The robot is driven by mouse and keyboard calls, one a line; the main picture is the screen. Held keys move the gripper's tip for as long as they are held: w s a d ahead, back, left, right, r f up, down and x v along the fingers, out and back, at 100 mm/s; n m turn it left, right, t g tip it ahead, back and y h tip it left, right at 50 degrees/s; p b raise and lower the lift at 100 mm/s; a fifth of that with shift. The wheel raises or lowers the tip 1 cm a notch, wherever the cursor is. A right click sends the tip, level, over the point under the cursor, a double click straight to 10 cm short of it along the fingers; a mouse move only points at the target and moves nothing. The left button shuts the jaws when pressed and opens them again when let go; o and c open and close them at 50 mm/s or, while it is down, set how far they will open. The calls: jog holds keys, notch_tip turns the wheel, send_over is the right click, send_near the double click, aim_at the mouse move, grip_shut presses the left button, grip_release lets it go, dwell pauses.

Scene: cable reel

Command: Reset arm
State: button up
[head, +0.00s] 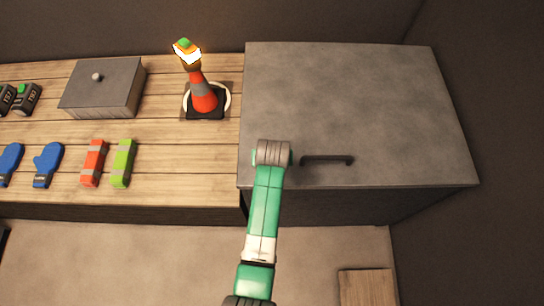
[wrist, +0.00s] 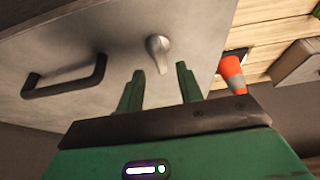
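My green arm (head: 264,205) reaches up to the front edge of the grey metal cabinet (head: 350,100) in the head view. Its end is beside the dark bar handle (head: 327,160), to the left of it. My gripper (wrist: 159,70) shows in the wrist view with its two green fingers apart and nothing between them. A metal knob (wrist: 158,50) on the grey panel (wrist: 130,30) appears beyond the fingertips; I cannot tell whether they touch it. The bar handle (wrist: 65,80) is left of the fingers. My fingers cannot be made out in the head view.
A wooden bench (head: 150,190) adjoins the cabinet's left side. It holds an orange cone (head: 203,98), a grey lidded box (head: 105,90), red (head: 94,163) and green (head: 123,163) blocks and blue gloves (head: 47,164). A wooden board (head: 367,287) lies at lower right.

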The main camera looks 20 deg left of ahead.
jog(key=v, duration=0.3)
jog(key=shift+r, duration=0.2)
dwell(0.3)
